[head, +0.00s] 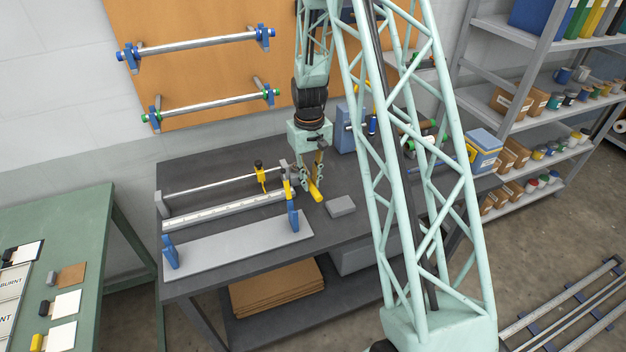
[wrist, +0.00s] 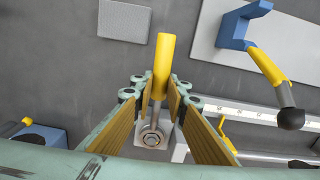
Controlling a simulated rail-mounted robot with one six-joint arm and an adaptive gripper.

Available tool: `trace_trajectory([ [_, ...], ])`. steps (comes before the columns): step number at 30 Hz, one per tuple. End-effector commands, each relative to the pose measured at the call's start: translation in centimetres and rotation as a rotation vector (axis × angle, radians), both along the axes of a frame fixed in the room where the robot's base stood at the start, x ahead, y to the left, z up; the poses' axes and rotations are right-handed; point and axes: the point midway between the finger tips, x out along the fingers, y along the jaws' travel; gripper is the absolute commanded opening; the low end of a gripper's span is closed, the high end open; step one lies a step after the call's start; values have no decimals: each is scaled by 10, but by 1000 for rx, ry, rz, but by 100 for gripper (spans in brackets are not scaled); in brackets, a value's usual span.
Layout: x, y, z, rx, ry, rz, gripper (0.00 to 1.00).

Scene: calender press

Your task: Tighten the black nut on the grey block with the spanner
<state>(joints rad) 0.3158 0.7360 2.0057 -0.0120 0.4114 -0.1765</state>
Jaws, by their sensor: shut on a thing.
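The spanner has a yellow handle (head: 316,191) and a steel shank; its handle also shows in the wrist view (wrist: 164,62). The spanner's ring end (wrist: 152,138) lies over a round nut-like centre on a light grey piece, partly hidden between my fingers. I cannot tell the nut's colour or how fully the ring sits on it. The handle points away from the press, towards the bench's front.
A loose grey slab (head: 340,206) lies on the dark bench (head: 240,165) right of the spanner. The press, with rollers and a grey plate (head: 238,246), stands left.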

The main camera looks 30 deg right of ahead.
Motion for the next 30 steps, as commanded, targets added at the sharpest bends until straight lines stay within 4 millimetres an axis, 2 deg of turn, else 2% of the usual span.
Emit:
trace_trajectory([
  [30, 13, 35, 0, -1, -6, -311, 1],
])
